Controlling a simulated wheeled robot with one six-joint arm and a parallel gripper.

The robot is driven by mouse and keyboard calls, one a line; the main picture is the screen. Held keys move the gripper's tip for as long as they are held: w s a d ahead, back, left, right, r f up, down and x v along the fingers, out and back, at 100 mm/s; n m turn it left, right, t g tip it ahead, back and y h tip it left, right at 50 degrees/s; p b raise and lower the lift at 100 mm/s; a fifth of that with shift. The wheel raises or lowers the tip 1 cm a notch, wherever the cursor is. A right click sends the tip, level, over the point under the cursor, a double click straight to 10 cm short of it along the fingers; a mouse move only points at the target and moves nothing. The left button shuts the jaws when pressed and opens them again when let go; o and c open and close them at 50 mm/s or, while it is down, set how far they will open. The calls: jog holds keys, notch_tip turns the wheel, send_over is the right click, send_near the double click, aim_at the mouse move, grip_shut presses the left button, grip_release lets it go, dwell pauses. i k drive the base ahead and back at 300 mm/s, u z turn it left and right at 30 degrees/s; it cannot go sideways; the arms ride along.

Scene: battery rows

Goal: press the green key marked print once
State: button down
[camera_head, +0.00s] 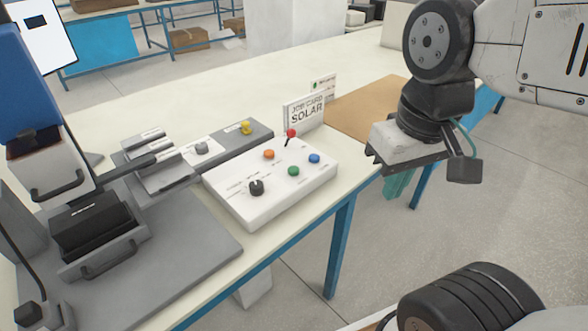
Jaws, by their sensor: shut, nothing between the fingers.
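A white control box (238,197) sits on the bench near its front edge. On its sloped top are a green key (293,171), an orange key (269,154), a blue key (314,158), a black knob (256,187) and a red-tipped lever (291,134). The markings beside the keys are too small to read. My gripper (395,185) hangs to the right of the box, past the bench's front edge and apart from every key. Its fingers are mostly hidden below its pale body; it is shut and empty.
A card reading "JOB CARD SOLAR" (304,112) stands behind the box. A blue and grey machine (95,235) fills the left. A brown mat (362,108) lies at the back right.

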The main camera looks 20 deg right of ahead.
aim_at(293, 170)
jog(key=z, duration=1.55)
jog(key=k, duration=0.85)
jog(key=u, duration=1.6)
jog(key=i, duration=0.5)
jog(key=u, duration=0.05)
